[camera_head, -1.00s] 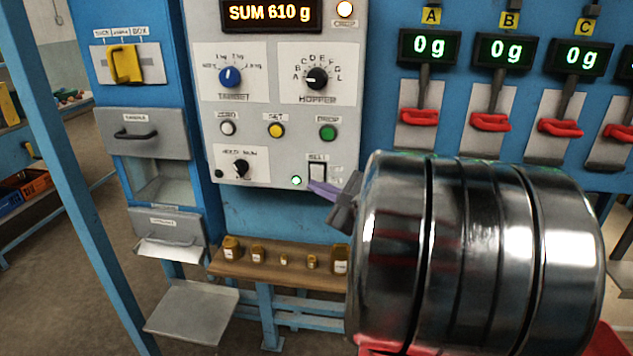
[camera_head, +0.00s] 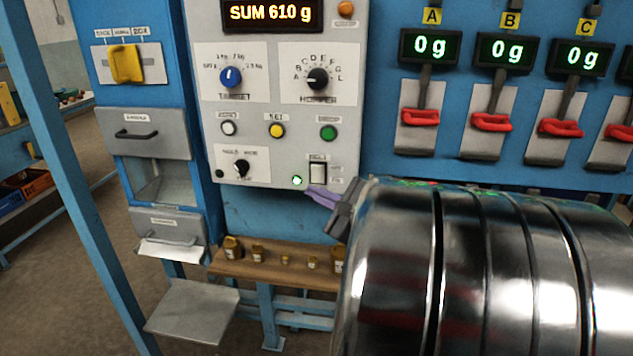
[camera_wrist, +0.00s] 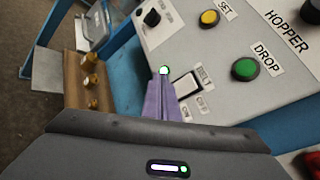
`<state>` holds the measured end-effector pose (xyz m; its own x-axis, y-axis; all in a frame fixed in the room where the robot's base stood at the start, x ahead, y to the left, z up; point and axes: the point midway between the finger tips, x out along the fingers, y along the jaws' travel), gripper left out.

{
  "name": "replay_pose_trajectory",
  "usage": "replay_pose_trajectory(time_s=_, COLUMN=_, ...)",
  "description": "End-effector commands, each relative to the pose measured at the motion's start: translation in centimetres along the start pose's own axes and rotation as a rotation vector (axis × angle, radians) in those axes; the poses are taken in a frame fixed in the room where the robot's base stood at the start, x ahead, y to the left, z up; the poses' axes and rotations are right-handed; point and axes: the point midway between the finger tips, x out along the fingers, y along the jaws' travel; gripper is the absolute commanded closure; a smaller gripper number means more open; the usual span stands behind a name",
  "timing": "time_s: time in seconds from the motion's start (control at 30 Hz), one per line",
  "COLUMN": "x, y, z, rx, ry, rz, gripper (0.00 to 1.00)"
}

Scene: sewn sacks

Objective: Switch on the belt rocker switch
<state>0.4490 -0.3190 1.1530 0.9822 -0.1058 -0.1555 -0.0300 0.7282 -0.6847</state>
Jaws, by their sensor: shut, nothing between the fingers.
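The belt rocker switch (camera_head: 318,173) is a small white rocker in a dark frame at the lower right of the grey control panel (camera_head: 270,60). It also shows in the wrist view (camera_wrist: 185,86), with the label BELT beside it. A small green lamp (camera_head: 297,180) glows to its left; in the wrist view the lit lamp (camera_wrist: 164,70) is at the fingertips. My gripper (camera_head: 312,191) has purple fingers, shut and empty, just below the switch. In the wrist view the fingers (camera_wrist: 163,80) point up the panel just left of the rocker; I cannot tell whether they touch the panel.
A yellow button (camera_head: 277,131), a green button (camera_head: 328,133) and a small black knob (camera_head: 241,167) are close by on the panel. A wooden shelf (camera_head: 275,269) with several small jars is below. Red-handled levers (camera_head: 418,117) stand to the right.

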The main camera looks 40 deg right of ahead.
Motion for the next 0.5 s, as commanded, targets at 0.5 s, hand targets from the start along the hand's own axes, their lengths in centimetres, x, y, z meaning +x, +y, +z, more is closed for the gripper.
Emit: replay_pose_trajectory(time_s=0.5, x=-1.3, y=1.0, z=1.0, rx=0.000, ry=0.000, rz=0.001, gripper=1.00)
